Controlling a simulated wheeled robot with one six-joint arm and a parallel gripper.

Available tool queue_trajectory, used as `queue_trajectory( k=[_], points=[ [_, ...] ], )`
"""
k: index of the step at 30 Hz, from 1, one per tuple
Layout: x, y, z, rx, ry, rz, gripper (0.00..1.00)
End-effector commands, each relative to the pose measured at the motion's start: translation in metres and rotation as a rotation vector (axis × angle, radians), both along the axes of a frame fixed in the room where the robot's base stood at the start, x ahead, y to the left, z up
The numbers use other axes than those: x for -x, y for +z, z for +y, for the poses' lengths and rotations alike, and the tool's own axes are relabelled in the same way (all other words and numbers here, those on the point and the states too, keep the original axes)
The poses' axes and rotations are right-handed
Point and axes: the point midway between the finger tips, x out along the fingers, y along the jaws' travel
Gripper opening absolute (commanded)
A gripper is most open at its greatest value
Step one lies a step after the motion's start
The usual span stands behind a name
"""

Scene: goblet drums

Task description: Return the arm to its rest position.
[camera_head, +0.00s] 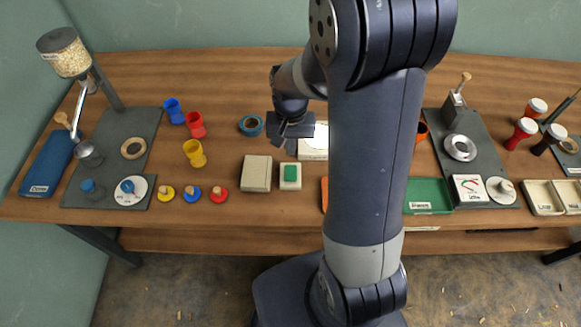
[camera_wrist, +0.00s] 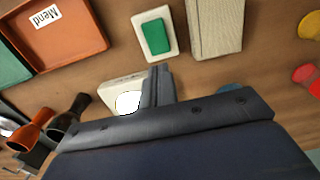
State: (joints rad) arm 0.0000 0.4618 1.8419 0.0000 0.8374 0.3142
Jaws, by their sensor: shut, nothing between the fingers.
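My gripper (camera_head: 290,143) hangs over the middle of the wooden table, near its back half. It also shows in the wrist view (camera_wrist: 158,70), where its fingers are together and hold nothing. My arm rises from the front of the table and bends over it, hiding part of the table right of the middle. A small pale box with a white top (camera_head: 314,142) lies just right of the gripper. A pale block with a green patch (camera_head: 290,176) lies in front of it. The gripper looks apart from both.
A blue tape ring (camera_head: 251,125) and a beige block (camera_head: 256,173) lie nearby. A green tray (camera_head: 428,196) and a dark station board (camera_head: 487,177) are at right. An orange tray (camera_wrist: 60,35) shows in the wrist view.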

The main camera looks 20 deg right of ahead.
Motion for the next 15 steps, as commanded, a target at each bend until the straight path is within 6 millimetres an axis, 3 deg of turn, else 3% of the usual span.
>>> queue_trajectory(
  k=[15],
  points=[
    [0.0002,-0.0036,0.0001,0.000,0.000,0.001,0.00]
  ],
)
